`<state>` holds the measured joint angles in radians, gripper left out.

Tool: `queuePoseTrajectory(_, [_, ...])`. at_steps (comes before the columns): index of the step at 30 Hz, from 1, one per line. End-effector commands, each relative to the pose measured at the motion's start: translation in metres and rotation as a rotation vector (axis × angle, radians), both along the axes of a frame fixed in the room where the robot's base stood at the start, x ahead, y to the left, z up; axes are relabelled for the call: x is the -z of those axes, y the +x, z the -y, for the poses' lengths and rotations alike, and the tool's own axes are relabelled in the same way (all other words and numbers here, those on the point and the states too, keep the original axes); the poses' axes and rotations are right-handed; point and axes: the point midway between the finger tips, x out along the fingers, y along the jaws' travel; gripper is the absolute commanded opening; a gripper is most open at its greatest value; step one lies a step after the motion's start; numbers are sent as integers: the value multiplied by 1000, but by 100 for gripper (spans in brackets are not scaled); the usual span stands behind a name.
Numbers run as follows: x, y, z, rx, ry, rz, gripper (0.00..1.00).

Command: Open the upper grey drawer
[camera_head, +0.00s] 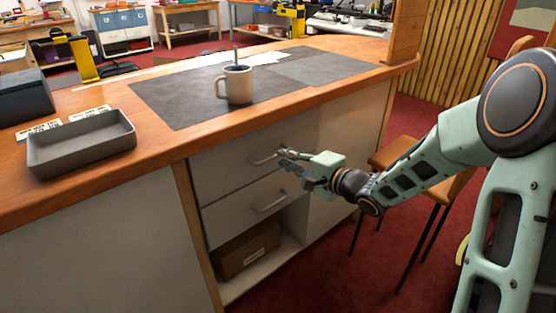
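The upper grey drawer (228,165) is in the bench front below the wooden top. Its front looks flush with the bench face. Its bar handle (265,159) shows at its left end; the rest is behind my gripper. My gripper (284,160) is at the right end of this handle, reaching in from the right. The fingers overlap the handle in the picture. I cannot tell whether they touch it or are closed around it. The lower drawer (235,215) with its own handle (270,203) is directly below and looks shut.
A mug (238,88) with something sticking out stands on the dark mat (175,100) above the drawers. A grey tray (80,145) is at the left. A brown box (247,250) sits in the open shelf below. A wooden chair (395,150) stands right, behind my arm.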

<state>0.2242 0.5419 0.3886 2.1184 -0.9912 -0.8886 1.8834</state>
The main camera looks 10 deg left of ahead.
Motion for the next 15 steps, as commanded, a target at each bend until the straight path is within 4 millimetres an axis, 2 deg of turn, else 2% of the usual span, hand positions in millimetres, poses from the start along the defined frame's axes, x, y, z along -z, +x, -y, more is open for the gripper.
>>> queuePoseTrajectory(1, [4,5,-8,-2,1,2,15])
queuePoseTrajectory(6, [8,19,-25,0,0,1,15])
queuePoseTrajectory(15, [8,25,-32,1,-1,2,15])
